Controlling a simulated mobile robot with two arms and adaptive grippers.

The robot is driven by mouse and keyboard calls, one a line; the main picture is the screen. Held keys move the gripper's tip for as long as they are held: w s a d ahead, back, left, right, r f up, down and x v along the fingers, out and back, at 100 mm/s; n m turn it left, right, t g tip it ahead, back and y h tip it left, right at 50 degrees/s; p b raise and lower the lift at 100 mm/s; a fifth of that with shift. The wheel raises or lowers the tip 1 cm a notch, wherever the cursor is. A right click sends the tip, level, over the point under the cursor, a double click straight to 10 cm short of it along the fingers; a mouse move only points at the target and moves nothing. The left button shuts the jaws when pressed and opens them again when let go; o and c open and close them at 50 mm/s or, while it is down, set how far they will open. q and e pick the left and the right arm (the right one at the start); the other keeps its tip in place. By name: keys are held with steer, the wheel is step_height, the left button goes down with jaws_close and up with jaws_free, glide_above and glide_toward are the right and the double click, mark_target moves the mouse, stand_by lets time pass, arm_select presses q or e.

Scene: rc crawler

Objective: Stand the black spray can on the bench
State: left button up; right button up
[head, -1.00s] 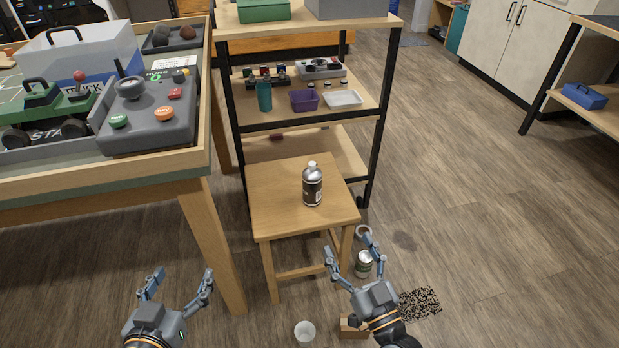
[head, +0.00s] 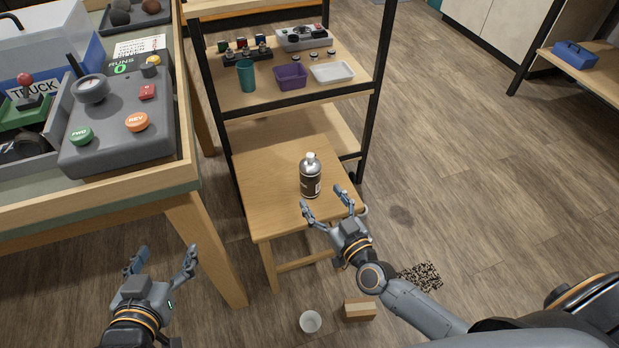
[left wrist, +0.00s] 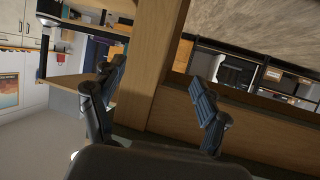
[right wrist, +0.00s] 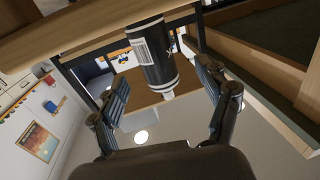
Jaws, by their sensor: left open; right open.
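The black spray can (head: 310,178), with a silver shoulder and pale cap, stands upright on a wooden stool (head: 258,187). My right gripper (head: 325,207) is open and empty, just in front of the can in the head view. In the right wrist view the can (right wrist: 153,52) appears upside down between the spread fingers (right wrist: 162,84), apparently beyond their tips. My left gripper (head: 164,264) is open and empty, low beside the workbench leg. The workbench (head: 185,178) is on the left; its wooden rim also shows in the left wrist view (left wrist: 155,60).
A grey control box (head: 118,130) and a toy truck in a tray crowd the visible bench corner. A shelf rack (head: 300,100) stands behind the stool. A white cup (head: 310,321) and a small wooden block (head: 360,309) lie on the floor. The floor at right is largely open.

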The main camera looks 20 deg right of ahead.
mark_target(316, 182)
steer(key=shift+w+a, duration=0.2)
steer(key=shift+w, duration=0.8)
arm_select(q)
steer(key=r+t, duration=0.1)
steer(key=w+d+r+t+b, duration=0.1)
steer(key=r, duration=0.1)
steer(key=w+r+t+h, duration=0.1)
steer(key=r, duration=0.1)
steer(key=shift+w+d+r+t, duration=0.15)
steer(key=shift+d+r+t, duration=0.05)
steer(key=shift+r+t, duration=0.1)
arm_select(e)
steer(key=w, duration=0.4)
steer(key=shift+w+a+r, duration=0.1)
steer(key=shift+w+r, duration=0.2)
steer(key=shift+w, duration=0.1)
arm_select(q)
steer(key=shift+r, duration=0.35)
arm_select(e)
steer(key=shift+w+a, duration=0.1)
steer(key=shift+w, duration=0.2)
steer(key=c, duration=1.5)
steer(key=shift+r, duration=0.1)
steer(key=shift+c, duration=0.2)
